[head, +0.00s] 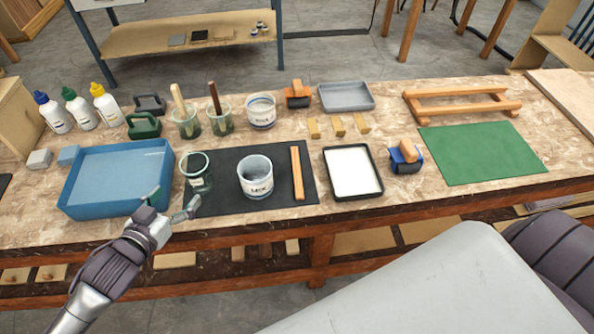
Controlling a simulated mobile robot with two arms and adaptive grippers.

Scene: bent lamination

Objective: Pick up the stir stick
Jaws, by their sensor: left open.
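The stir stick (297,173), a flat light-brown wooden strip, lies on the right part of the black mat (226,205), running from back to front. A white labelled mixing cup (256,183) stands just left of it on the mat. My left gripper (174,203) is open and empty, with its fingers spread near the front right corner of the blue tray and the glass jar (197,181). It is well to the left of the stick, with the jar and the cup between them. My right gripper is not in view.
A blue tray (78,198) sits at the left. A black-rimmed tray (378,188) with a white inside lies right of the stick, beside a blue-and-wood tool (405,158). Jars with brushes (186,122) stand behind the mat. A green mat (481,154) lies at the right.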

